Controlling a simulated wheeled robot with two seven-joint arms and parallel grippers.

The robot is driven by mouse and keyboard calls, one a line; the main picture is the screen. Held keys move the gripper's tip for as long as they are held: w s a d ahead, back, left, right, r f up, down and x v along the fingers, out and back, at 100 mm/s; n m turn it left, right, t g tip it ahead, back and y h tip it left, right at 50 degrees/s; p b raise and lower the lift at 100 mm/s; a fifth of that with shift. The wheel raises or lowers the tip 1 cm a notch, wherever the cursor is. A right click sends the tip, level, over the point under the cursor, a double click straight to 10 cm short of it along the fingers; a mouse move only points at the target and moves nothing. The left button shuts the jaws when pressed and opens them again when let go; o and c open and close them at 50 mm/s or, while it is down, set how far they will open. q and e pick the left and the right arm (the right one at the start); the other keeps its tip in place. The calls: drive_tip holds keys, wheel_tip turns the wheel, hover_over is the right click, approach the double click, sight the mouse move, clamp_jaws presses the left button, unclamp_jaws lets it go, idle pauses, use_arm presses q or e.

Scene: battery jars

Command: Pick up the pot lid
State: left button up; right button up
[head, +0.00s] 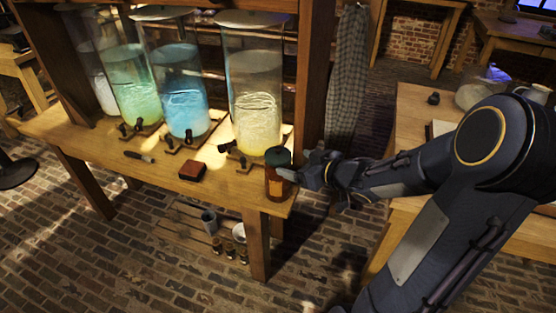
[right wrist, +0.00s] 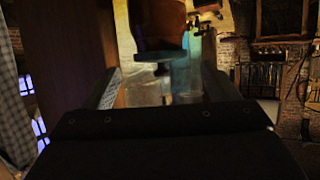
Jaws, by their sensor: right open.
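An amber pot (head: 275,188) stands upright on the right front corner of the wooden bench. Its dark green lid (head: 278,156) sits on top. My right gripper (head: 300,165) comes from the right at the height of the pot's upper part, with one fingertip overlapping the pot's right side. In the right wrist view, the teal lid (right wrist: 160,56) with a small dark knob shows upside down between the two open fingers, with the brown pot (right wrist: 158,14) above it in the picture. I cannot tell whether the fingers touch it. My left gripper is not in view.
Tall glass jars with taps, holding yellow (head: 257,110), blue (head: 180,95) and green (head: 130,85) contents, stand behind on the bench (head: 228,184). A reddish-brown block (head: 192,171) and a dark marker-like item (head: 139,156) lie in front. A wooden post and checked cloth (head: 347,75) stand behind.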

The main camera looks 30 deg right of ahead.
sight(281, 156)
drive_tip(key=x, duration=0.2)
drive_tip(key=b+x, duration=0.1)
drive_tip(key=x, duration=0.1)
drive_tip(key=r+x, duration=0.1)
drive_tip(key=x, duration=0.1)
drive_tip(key=shift+w+f, duration=0.1)
drive_tip(key=shift+w, duration=0.3)
drive_tip(key=c, duration=0.8)
